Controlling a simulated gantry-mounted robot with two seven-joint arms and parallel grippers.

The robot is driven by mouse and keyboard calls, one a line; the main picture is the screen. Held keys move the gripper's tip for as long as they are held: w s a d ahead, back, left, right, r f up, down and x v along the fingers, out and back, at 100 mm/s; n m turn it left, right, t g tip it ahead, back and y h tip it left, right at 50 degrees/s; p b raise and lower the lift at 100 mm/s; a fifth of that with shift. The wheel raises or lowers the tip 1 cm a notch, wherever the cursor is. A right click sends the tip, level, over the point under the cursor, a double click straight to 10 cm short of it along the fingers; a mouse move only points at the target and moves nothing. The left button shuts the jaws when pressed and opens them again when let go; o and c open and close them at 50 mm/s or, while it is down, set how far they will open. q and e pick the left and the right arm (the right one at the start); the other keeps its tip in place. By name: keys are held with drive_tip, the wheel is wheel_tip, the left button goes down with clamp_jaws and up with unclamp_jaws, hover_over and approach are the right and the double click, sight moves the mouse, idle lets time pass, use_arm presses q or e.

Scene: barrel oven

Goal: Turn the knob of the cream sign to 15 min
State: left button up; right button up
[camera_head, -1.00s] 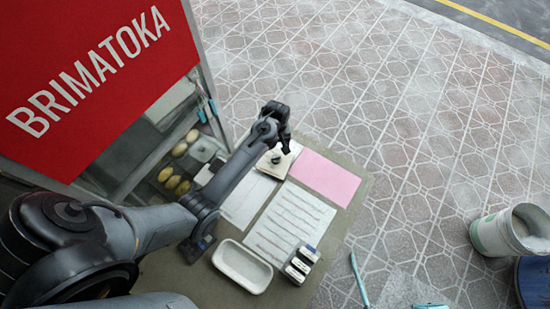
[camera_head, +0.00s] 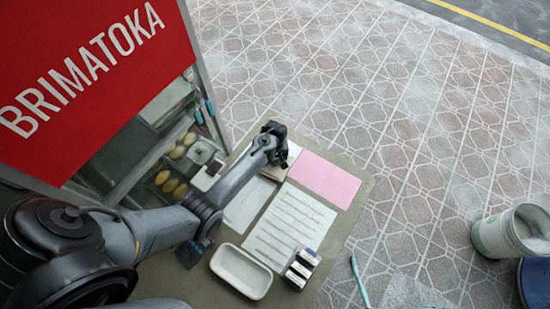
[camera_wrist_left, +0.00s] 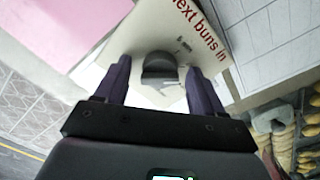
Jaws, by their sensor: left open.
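The cream sign (camera_wrist_left: 145,30) lies on the counter with red lettering reading "ext buns in" in the left wrist view. Its dark round knob (camera_wrist_left: 160,68) stands between my left gripper's two fingers. My left gripper (camera_wrist_left: 161,82) is open, with one finger on each side of the knob; I cannot tell whether they touch it. The knob's setting is not readable. In the head view the left gripper (camera_head: 276,143) is over the sign (camera_head: 291,153) and hides most of it and the knob. My right gripper is not in view.
A pink sheet (camera_head: 325,179) and a lined white sheet (camera_head: 290,226) lie beside the sign. A white tray (camera_head: 241,271) and small stamp-like blocks (camera_head: 302,267) are nearer. A glass case with buns (camera_head: 172,186) stands left. A bucket (camera_head: 498,232) stands on the paving.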

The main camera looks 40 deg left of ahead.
use_arm(q)
drive_tip(key=c, duration=1.1)
drive_tip(key=shift+o, duration=0.2)
drive_tip(key=shift+r+m+p, duration=0.15)
drive_tip(key=shift+m+p, duration=1.4)
drive_tip(key=shift+m, duration=0.25)
drive_tip(key=m+p, duration=0.1)
drive_tip(key=m, duration=0.2)
drive_tip(key=shift+m+p, duration=0.5)
drive_tip(key=shift+m, duration=0.5)
